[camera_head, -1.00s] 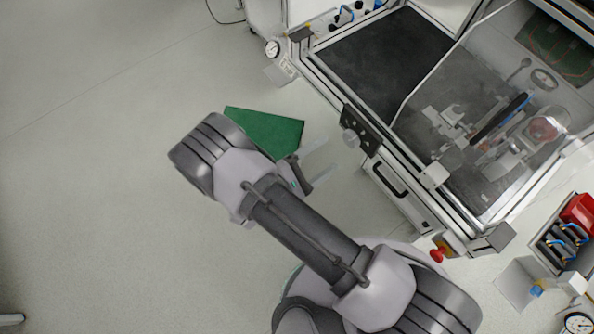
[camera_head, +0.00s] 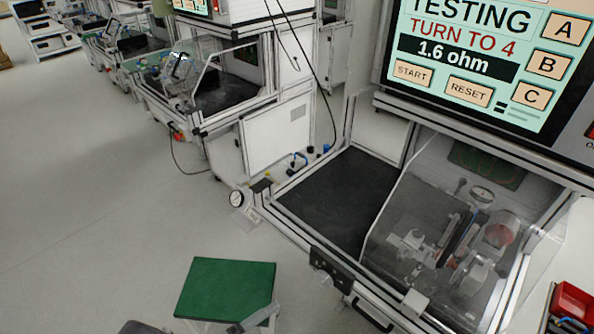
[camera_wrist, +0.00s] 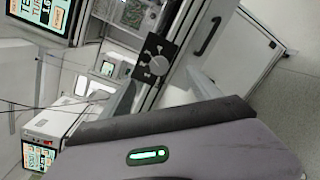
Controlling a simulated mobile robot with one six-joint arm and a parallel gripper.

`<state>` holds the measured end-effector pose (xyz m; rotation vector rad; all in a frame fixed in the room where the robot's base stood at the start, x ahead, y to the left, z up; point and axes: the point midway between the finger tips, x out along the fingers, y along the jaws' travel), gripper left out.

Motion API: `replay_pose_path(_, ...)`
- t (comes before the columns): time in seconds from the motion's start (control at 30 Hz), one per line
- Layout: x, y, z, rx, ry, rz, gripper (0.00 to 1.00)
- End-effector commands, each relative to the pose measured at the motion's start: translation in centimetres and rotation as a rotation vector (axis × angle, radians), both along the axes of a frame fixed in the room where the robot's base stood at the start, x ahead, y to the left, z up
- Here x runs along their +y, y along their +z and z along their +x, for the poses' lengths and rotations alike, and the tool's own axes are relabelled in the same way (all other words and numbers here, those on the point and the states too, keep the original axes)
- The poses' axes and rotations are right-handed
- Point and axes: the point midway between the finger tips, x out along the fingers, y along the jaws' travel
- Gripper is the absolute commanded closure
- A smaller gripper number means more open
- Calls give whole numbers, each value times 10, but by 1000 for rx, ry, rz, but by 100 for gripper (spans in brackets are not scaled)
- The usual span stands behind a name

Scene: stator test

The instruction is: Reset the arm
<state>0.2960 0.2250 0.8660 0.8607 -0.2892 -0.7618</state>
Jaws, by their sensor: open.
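My gripper (camera_wrist: 162,92) shows in the wrist view, its two pale, see-through fingers apart with nothing between them. A green light glows on its housing. In the head view only a pale finger shows at the bottom edge, by the corner of a green board; the rest of my arm is mostly out of frame. The test bench (camera_head: 330,262) stands to the right of the gripper. A black plate with a round knob (camera_wrist: 157,66) on the bench front also shows in the wrist view.
A green board (camera_head: 226,288) lies in front of the bench. The bench has a dark mat (camera_head: 340,200), a clear cover over a fixture, and a screen (camera_head: 480,60) reading "TESTING, TURN TO 4, 1.6 ohm". A red bin (camera_head: 573,302) is at right. Floor at left is clear.

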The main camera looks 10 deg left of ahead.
Motion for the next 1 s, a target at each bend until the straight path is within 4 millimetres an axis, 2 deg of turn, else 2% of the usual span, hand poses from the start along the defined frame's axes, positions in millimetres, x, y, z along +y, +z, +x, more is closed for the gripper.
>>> replay_pose_path(0.07, -21, 40, 17, 50, -207, 132, 28)
replay_pose_path(0.1, -39, 64, 22, 85, -335, 220, 28)
replay_pose_path(0.17, -68, 96, 25, 131, -519, 377, 28)
replay_pose_path(0.2, -86, 116, 22, 153, -632, 490, 28)
replay_pose_path(0.3, -124, 159, 9, 174, -871, 811, 28)
replay_pose_path(0.4, -151, 196, -10, 127, -1041, 1173, 28)
replay_pose_path(0.5, -166, 228, -26, 7, -1126, 1546, 28)
replay_pose_path(0.6, -175, 254, -36, -157, -1122, 1855, 28)
replay_pose_path(0.7, -181, 272, -40, -303, -1078, 2059, 28)
replay_pose_path(0.83, -185, 284, -42, -400, -1036, 2172, 28)
replay_pose_path(1.0, -184, 286, -42, -408, -1031, 2184, 28)
